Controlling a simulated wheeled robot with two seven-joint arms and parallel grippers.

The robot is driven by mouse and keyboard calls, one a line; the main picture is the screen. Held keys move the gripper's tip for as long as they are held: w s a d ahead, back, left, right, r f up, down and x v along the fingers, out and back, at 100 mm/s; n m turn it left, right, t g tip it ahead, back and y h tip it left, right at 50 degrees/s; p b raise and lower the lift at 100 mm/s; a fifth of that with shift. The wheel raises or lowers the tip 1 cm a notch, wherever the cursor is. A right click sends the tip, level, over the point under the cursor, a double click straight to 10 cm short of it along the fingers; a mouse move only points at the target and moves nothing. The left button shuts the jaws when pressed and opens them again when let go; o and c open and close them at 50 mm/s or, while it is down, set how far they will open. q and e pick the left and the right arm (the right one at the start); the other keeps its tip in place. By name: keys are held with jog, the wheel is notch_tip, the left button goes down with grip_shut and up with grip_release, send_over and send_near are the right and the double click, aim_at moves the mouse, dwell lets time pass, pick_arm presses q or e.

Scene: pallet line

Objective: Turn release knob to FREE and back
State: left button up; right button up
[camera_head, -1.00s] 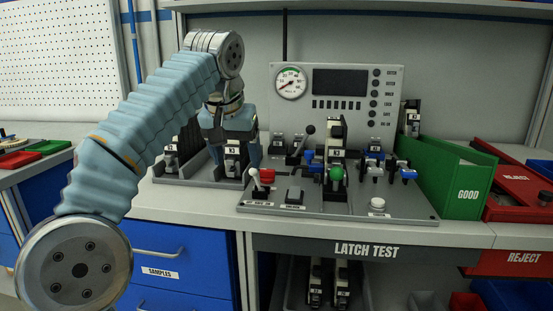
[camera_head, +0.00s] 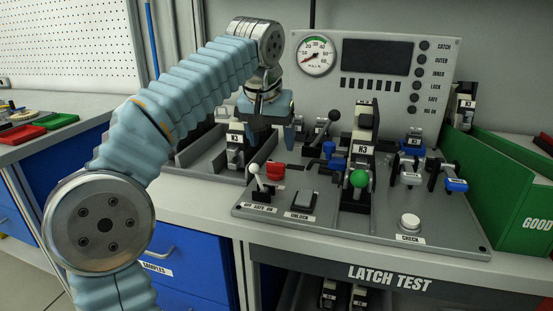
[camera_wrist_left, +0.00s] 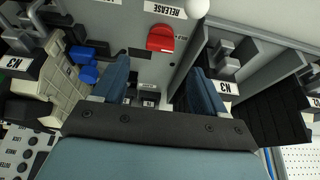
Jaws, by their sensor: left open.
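The release knob appears to be the red knob (camera_head: 275,171) at the left of the grey test panel (camera_head: 330,212). In the left wrist view a red knob (camera_wrist_left: 161,38) sits close to a label reading RELEASE. My left gripper (camera_head: 270,143) is open and empty, fingers pointing down, above and behind the red knob. In the left wrist view the fingers (camera_wrist_left: 160,68) are apart, and the knob lies beyond their tips, not touched. I cannot read which setting the knob points to. My right gripper is not in view.
A white-tipped lever (camera_head: 254,172) stands just left of the red knob. A black-knobbed lever (camera_head: 333,118) and a latch unit with a green ball (camera_head: 359,179) stand to the right. A sample unit (camera_head: 236,150) is left of the gripper. A green bin (camera_head: 500,185) is far right.

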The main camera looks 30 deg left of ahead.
aim_at(276, 163)
pick_arm(q)
jog(key=x, duration=0.7)
jog(key=shift+w+f, duration=0.1)
jog(key=shift+f, duration=0.1)
jog(key=c, duration=1.1)
jog(key=shift+o, duration=0.2)
